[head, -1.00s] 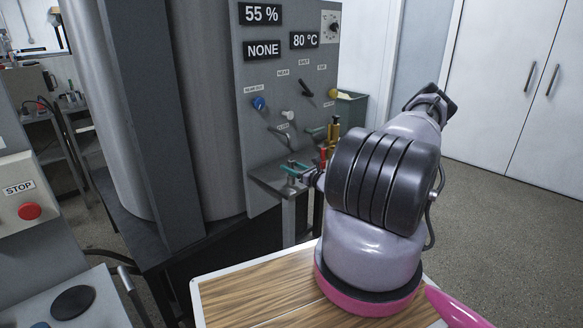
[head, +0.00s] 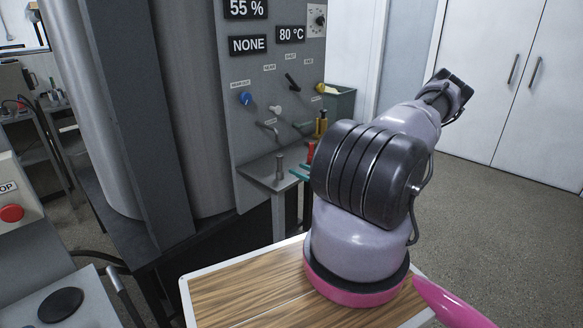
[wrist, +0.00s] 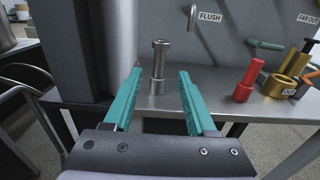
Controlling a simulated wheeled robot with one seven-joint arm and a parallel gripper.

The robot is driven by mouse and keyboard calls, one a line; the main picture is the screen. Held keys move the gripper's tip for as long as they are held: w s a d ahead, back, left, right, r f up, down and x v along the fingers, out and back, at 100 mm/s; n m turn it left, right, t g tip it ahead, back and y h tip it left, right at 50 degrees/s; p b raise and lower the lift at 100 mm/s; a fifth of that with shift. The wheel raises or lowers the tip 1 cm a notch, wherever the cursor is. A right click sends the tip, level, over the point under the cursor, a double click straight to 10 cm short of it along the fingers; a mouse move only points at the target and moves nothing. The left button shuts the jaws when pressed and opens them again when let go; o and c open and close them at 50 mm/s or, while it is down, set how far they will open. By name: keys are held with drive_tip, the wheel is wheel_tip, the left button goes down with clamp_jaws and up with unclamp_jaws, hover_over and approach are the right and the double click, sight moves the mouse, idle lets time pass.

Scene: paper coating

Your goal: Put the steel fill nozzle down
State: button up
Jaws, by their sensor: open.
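The steel fill nozzle (wrist: 158,66) stands upright on the small steel shelf (wrist: 85,97) in the wrist view, beyond and between my finger lines. It also shows in the head view (head: 280,166), upright on the shelf and clear of the fingers. My gripper (wrist: 160,76) is open and empty, its two teal fingers spread on either side of the nozzle's line. In the head view only part of the teal fingers (head: 299,174) shows at the shelf's right side; my arm hides the rest.
Red (wrist: 247,82) and brass (wrist: 282,80) fittings stand on the shelf to the right. A bent flush pipe (wrist: 192,17) comes out of the panel above. The shelf left of the nozzle is clear. A wooden-topped table (head: 240,296) is in front.

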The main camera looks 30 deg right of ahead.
drive_tip(key=s+a+r+n+g+y, duration=0.2)
drive_tip(key=s+a+r+n+g, duration=0.2)
drive_tip(key=a+r+n+g, duration=0.5)
drive_tip(key=s+a+r+n+g+y, duration=0.2)
drive_tip(key=s+a+r+n+g, duration=0.25)
drive_tip(key=a+r+n, duration=0.85)
drive_tip(key=s+r+n+t+h, duration=0.2)
drive_tip(key=s+r+n+h, duration=0.1)
drive_tip(key=s+r, duration=0.6)
drive_tip(key=s+r+n+t+h, duration=0.1)
drive_tip(key=s+r+h, duration=0.4)
drive_tip(key=r, duration=0.8)
drive_tip(key=s+n, duration=0.1)
drive_tip(key=s, duration=0.2)
drive_tip(key=shift+s+d+r+n+t, duration=0.2)
drive_tip(key=shift+s+d+n+t, duration=0.15)
drive_tip(key=shift+s+n, duration=0.05)
